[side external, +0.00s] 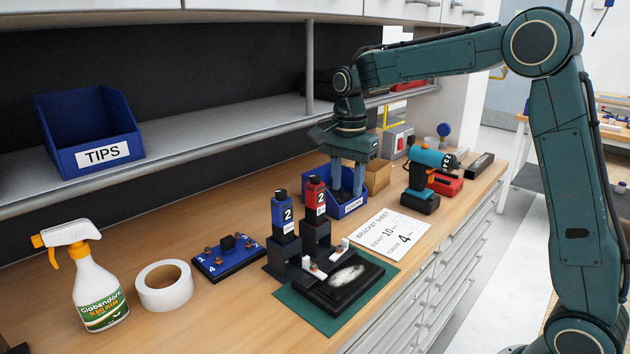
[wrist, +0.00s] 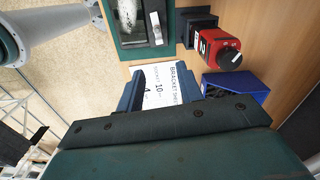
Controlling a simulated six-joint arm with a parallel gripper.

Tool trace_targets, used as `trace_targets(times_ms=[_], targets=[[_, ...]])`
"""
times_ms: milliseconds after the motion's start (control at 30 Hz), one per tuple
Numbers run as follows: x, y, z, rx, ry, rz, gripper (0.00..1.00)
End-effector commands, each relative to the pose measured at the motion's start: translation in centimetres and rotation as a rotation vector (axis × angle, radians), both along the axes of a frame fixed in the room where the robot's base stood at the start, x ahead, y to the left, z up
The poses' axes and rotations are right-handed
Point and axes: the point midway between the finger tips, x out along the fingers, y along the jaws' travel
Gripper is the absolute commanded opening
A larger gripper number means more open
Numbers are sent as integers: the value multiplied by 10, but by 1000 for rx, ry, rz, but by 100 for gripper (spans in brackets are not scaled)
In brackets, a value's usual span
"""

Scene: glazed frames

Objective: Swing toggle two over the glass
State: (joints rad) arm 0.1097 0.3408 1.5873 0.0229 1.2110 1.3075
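A black frame (side external: 352,294) with a pale patch under its glass lies on a green mat (side external: 306,311). In the wrist view the frame (wrist: 141,23) is cut off at the top. Two small pale toggle-like pieces stand along its back edge, one at the left (side external: 315,268) and one at the right (side external: 345,243). One pale piece (wrist: 155,28) shows in the wrist view. I cannot read any numbers on them. My gripper (side external: 347,190) is open and empty, pointing down behind and right of the frame. In the wrist view its fingers (wrist: 160,92) are spread above the bracket sheet.
Blue (side external: 283,215) and red (side external: 316,195) blocks marked 2 stand behind the frame. The bracket sheet (side external: 393,229), a blue bin (side external: 351,208) and a drill (side external: 430,165) lie right. A numbered blue tray (side external: 222,263), tape (side external: 164,286) and spray bottle (side external: 95,290) stand left. A shelf overhangs behind.

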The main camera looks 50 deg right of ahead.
Motion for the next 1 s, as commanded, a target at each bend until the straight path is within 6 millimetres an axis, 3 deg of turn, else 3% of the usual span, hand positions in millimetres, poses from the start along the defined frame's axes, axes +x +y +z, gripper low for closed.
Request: trace_targets(times_ms=[600, 1000], targets=[[0, 48, -14, -270, -38, 0, 36], [-9, 57, -11, -383, -50, 0, 36]])
